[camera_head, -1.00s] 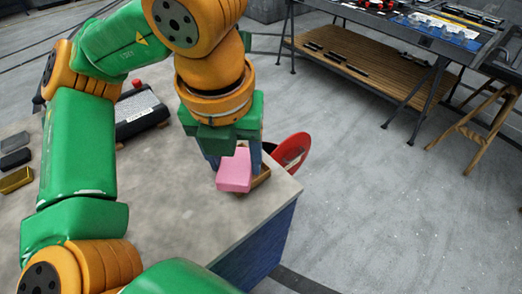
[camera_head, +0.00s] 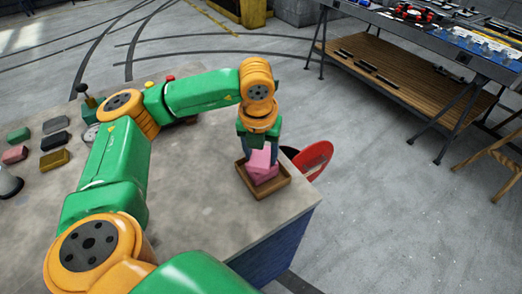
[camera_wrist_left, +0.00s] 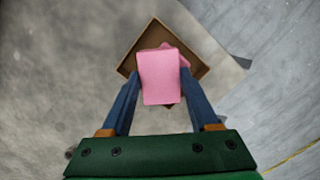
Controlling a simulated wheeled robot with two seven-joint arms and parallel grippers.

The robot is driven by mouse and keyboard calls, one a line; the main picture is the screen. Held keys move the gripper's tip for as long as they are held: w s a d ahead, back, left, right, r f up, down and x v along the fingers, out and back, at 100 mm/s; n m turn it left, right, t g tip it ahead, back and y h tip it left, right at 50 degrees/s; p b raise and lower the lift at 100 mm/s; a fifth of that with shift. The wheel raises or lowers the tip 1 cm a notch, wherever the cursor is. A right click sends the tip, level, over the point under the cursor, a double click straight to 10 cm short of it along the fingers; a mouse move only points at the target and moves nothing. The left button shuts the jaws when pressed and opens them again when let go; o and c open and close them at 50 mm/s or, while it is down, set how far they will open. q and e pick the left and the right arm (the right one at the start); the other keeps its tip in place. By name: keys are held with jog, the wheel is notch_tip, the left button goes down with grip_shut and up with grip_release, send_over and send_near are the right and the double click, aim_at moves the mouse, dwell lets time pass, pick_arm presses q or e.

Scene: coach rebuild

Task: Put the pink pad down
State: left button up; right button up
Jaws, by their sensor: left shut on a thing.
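My left gripper (camera_head: 259,155) is shut on a pink pad (camera_head: 260,158), one finger on each side of it. The pad also shows between the fingers in the left wrist view (camera_wrist_left: 159,80). It is over a small brown wooden tray (camera_head: 249,191) near the table's corner. The tray's rim shows behind the pad in the left wrist view (camera_wrist_left: 131,58). More pink (camera_head: 264,179) shows in the tray under the held pad, partly hidden, like a second pink piece. I cannot tell whether the held pad touches it. My right gripper is not in view.
Several coloured pads, among them a yellow one (camera_head: 55,160), lie at the table's left. A red disc (camera_head: 315,160) stands by the table's right edge. The table top (camera_head: 190,200) in front of the tray is clear. A workbench (camera_head: 440,45) stands at the back right.

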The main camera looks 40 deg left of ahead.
aim_at(260, 160)
pick_arm(q)
jog(key=shift+f, duration=0.15)
jog(key=o, duration=1.3)
jog(key=shift+r, duration=0.25)
jog(key=r, duration=0.4)
jog(key=s+r, duration=0.1)
jog(key=r, duration=0.2)
jog(key=shift+d, duration=0.25)
jog(key=r, duration=0.3)
jog(key=r+p, duration=0.1)
jog(key=r, duration=0.1)
jog(key=shift+s+d, duration=0.1)
jog(key=shift+s, duration=0.25)
jog(key=shift+f, duration=0.1)
